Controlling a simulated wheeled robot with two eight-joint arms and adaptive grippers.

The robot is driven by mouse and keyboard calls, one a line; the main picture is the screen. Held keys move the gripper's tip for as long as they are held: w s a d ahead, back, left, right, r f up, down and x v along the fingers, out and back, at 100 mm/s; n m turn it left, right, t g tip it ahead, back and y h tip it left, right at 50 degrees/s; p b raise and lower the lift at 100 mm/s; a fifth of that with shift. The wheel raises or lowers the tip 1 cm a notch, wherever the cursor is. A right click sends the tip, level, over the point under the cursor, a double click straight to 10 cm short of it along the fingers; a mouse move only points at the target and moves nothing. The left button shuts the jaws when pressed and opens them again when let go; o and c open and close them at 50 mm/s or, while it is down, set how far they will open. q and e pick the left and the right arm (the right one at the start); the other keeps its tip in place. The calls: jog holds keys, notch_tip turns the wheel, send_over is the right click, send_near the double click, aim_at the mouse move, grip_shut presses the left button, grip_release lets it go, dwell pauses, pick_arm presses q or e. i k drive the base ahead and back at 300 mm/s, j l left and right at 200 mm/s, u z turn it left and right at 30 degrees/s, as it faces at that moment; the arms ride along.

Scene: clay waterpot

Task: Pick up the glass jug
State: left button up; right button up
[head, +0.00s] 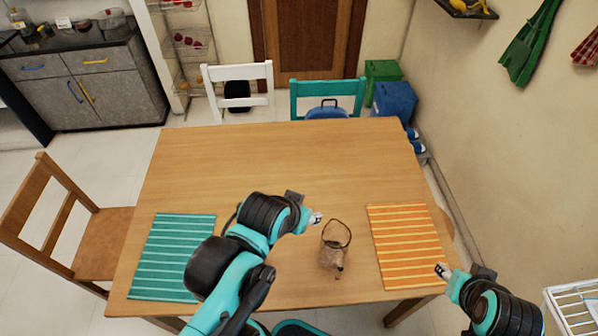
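A small brown pot (332,257) with a tall arched handle and a short spout stands on the wooden table (270,160), between two striped placemats. It looks like clay or dull metal rather than clear glass. My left gripper (317,218) is just up and left of the pot's handle in the picture, with a gap showing between them. My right gripper (441,268) is at the lower right, by the right edge of the orange placemat and apart from the pot. Both grippers are too small in view to tell whether their fingers are open.
A teal striped placemat (172,256) lies left and an orange striped placemat (405,246) lies right. A wooden chair (75,225) stands at the left; a white chair (238,90) and a teal chair (327,97) stand at the far edge. The table's far half is clear.

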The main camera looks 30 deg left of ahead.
aim_at(330, 259)
jog(key=k+j+u, duration=0.1)
jog(key=u, duration=0.25)
jog(key=j+u, duration=0.2)
jog(key=u, duration=0.15)
jog(key=j+u, duration=0.3)
jog(key=k+l, duration=0.05)
jog(key=l, duration=0.05)
